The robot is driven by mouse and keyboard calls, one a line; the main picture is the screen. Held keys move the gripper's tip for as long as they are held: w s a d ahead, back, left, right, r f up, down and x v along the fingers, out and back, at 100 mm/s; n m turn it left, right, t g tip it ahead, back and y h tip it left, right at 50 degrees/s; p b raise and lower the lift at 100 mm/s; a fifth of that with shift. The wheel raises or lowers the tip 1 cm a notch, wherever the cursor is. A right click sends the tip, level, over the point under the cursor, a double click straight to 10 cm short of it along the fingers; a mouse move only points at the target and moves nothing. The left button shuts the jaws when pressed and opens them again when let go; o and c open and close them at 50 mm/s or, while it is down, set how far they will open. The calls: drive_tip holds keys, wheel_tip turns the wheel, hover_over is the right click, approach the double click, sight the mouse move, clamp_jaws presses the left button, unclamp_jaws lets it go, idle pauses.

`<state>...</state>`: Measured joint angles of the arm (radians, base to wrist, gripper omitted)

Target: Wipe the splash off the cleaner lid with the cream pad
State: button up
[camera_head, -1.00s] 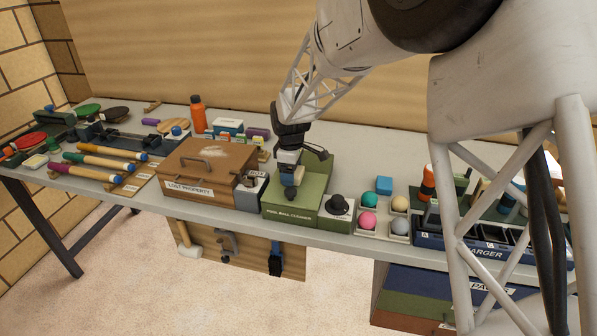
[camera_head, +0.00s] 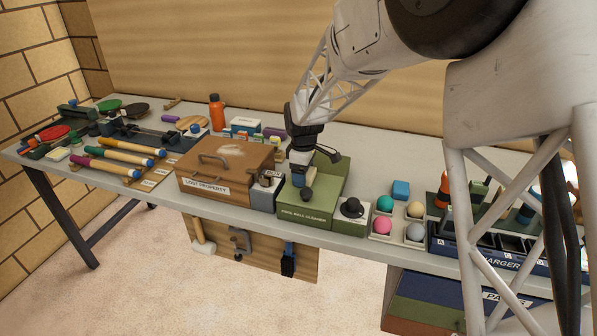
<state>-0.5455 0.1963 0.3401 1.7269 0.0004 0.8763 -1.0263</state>
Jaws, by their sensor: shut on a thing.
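My gripper (camera_head: 299,170) points down over the cleaner. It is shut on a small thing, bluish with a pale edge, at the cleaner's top. The fingers hide most of the held thing, so I cannot tell whether it is the cream pad or whether it touches the lid. A small cream block (camera_head: 55,154) lies at the far left of the table. I cannot make out a splash on the cleaner's lid.
The brown lost property box (camera_head: 208,186), with a pale smear on top, stands left of the cleaner. A green block with a dark domed top (camera_head: 352,208) and a tray of coloured balls (camera_head: 398,238) stand right. An orange bottle (camera_head: 216,113) stands behind.

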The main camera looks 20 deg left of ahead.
sight(319, 182)
drive_tip(key=shift+d+f, duration=0.1)
drive_tip(key=shift+d, duration=2.35)
drive_tip(key=shift+r, duration=4.25)
drive_tip(key=shift+a, duration=0.15)
drive_tip(key=shift+a+f, duration=0.15)
drive_tip(key=shift+a, duration=1.45)
drive_tip(key=shift+f, duration=0.1)
